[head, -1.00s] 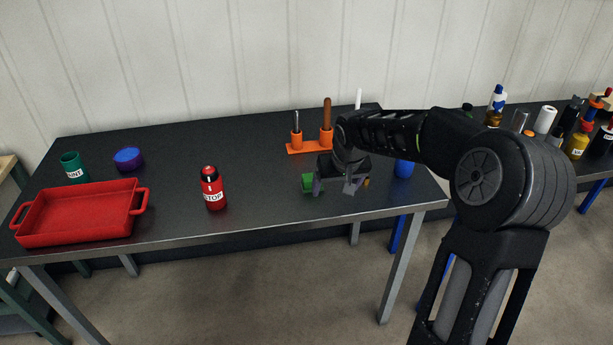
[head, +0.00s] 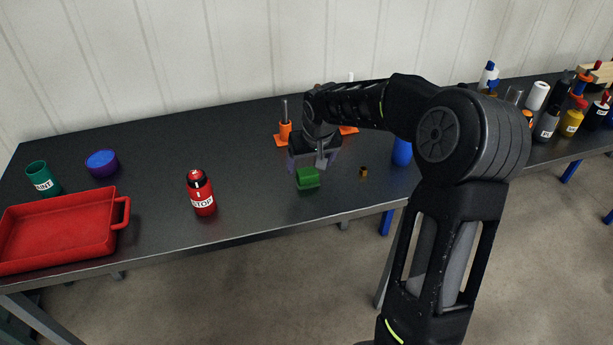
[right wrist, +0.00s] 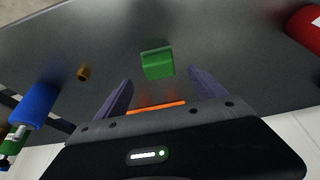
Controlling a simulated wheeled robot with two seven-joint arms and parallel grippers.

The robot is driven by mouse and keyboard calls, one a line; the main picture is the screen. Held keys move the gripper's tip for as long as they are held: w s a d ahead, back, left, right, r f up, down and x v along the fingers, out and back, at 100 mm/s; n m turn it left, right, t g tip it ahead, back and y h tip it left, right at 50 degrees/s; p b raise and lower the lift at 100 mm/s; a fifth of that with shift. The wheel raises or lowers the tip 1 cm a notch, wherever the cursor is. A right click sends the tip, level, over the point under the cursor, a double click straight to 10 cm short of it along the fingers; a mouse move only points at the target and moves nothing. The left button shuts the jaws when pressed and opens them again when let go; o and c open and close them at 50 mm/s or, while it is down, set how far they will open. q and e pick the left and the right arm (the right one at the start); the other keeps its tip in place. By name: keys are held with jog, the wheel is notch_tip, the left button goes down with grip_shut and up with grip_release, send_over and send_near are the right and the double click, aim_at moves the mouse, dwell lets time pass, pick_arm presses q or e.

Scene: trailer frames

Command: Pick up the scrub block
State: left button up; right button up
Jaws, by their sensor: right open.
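The scrub block, which I take to be the green block (head: 308,179), lies on the dark table (head: 245,210) in the head view. In the right wrist view the green block (right wrist: 157,62) shows between and just beyond the two fingertips. My right gripper (head: 309,165) is open, just behind the block in the head view. In the right wrist view its fingers (right wrist: 160,78) are apart with nothing between them that I can see held. Whether a finger touches the block cannot be told. My left gripper is not in view.
An orange tool holder (head: 284,135) stands behind. A red bottle (head: 201,193), red tray (head: 112,240), green cup (head: 42,180) and purple-blue tub (head: 102,165) are left.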

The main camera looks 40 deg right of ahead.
aim_at(307, 172)
jog(key=shift+w+d+f, duration=0.1)
jog(key=shift+w+f, duration=0.1)
jog(key=shift+f, duration=0.45)
jog(key=shift+f, duration=0.15)
jog(key=p+x, duration=0.1)
jog(key=x, duration=0.4)
jog(key=shift+p, duration=0.35)
jog(key=c, duration=1.5)
jog(key=shift+o, duration=0.2)
jog(key=shift+r, duration=0.2)
